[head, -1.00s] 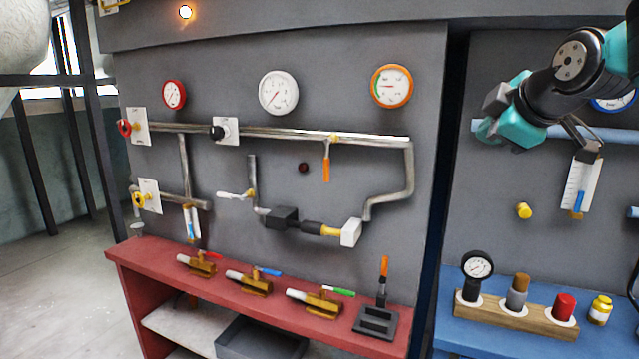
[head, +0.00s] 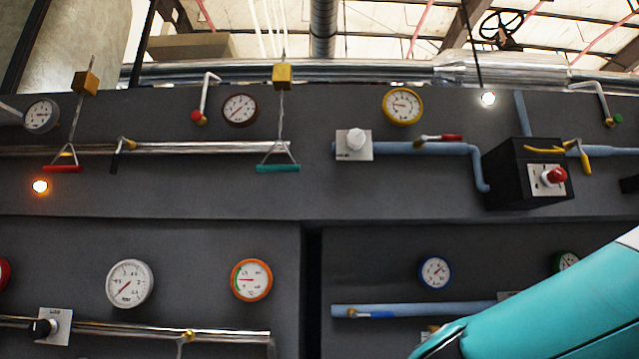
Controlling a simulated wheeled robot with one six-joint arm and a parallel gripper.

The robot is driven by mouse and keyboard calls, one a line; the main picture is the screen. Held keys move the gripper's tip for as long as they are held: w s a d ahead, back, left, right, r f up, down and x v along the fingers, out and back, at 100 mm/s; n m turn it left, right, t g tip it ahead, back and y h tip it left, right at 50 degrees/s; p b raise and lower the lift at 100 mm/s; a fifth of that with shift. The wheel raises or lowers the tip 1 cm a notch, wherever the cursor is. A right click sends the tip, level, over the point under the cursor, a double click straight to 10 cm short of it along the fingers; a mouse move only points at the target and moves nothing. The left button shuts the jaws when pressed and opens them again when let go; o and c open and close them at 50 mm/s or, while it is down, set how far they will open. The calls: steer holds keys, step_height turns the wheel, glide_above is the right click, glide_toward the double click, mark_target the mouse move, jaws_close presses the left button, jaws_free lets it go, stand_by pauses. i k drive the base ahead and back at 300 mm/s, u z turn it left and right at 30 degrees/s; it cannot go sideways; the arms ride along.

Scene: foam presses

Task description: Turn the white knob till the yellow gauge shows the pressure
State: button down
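The white knob (head: 356,139) sits on a pale plate at the left end of a blue pipe, on the upper panel right of centre. The yellow gauge (head: 403,106) is just above and to the right of the knob. It has a white dial; its needle seems to point left, but the numbers are too small to read. My teal arm crosses the lower right corner of the head view. My gripper is outside the picture, so its fingers are hidden. Nothing of mine is seen touching the knob.
A lever with a red handle (head: 446,137) is on the pipe right of the knob. A black box (head: 527,173) with a red knob (head: 556,175) stands out farther right. A teal pull handle (head: 278,168) hangs to the left. The panel below the white knob is bare.

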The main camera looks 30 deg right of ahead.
mark_target(355, 138)
steer(key=k, duration=0.5)
steer(key=z, duration=2.1)
steer(key=i, duration=1.1)
steer(key=u, duration=4.3)
steer(key=i, duration=1.2)
